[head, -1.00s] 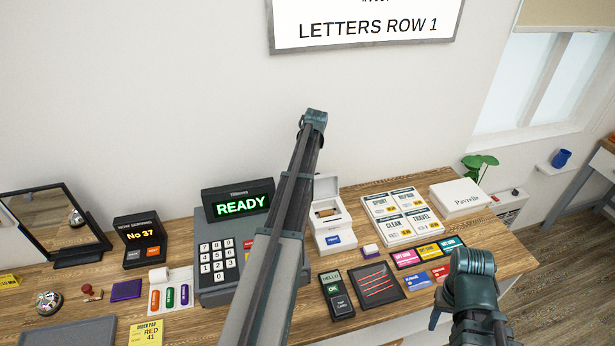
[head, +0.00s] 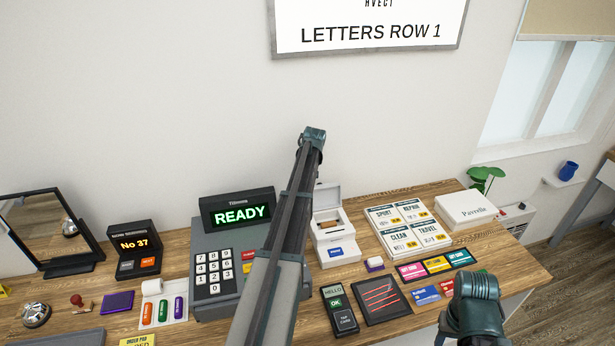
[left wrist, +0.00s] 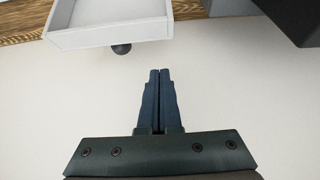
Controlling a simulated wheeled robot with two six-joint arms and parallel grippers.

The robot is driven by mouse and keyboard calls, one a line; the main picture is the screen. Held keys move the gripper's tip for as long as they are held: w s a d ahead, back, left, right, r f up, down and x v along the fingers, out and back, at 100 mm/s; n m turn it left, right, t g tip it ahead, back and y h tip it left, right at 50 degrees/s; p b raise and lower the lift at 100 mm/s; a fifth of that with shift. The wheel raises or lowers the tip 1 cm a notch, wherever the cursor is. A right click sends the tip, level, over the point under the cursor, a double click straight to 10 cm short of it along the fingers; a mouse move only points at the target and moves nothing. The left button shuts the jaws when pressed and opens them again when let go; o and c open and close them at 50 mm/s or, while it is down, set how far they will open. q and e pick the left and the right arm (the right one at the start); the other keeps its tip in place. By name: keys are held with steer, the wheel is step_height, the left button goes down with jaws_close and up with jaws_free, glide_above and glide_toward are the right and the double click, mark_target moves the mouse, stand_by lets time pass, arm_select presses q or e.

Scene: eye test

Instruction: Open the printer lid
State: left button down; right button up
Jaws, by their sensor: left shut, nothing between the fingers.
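The small white printer (head: 346,250) stands on the counter right of the big grey register, with a blue label on its front. Its lid (head: 328,195) stands raised at the back, and the inside with a brownish part shows. My left arm passes in front of the printer's left side; its fingers are hidden in the head view. In the left wrist view my left gripper (left wrist: 159,72) is shut and empty, just apart from a white shallow shell with a dark knob (left wrist: 121,48), which looks like the lid. My right arm is at the lower right; its fingers are not visible.
The grey register (head: 215,245) with a READY screen is left of my left arm. A card reader (head: 340,310), a dark pad (head: 381,298) and a small purple-white block (head: 374,265) lie in front of the printer. A board of price cards (head: 412,228) is right of it.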

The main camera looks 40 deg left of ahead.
mark_target(322, 195)
arm_select(q)
steer(key=b+x, duration=0.3)
steer(key=x, duration=0.2)
steer(key=s+d, duration=0.1)
steer(key=d+r+p, duration=0.1)
steer(key=s+d, duration=0.1)
steer(key=shift+s+d+r, duration=0.1)
steer(key=shift+s+r, duration=0.25)
steer(key=shift+s, duration=0.05)
arm_select(e)
step_height(322, 195, down, 3)
steer(key=shift+r, duration=0.15)
arm_select(q)
steer(key=shift+s+d, duration=0.1)
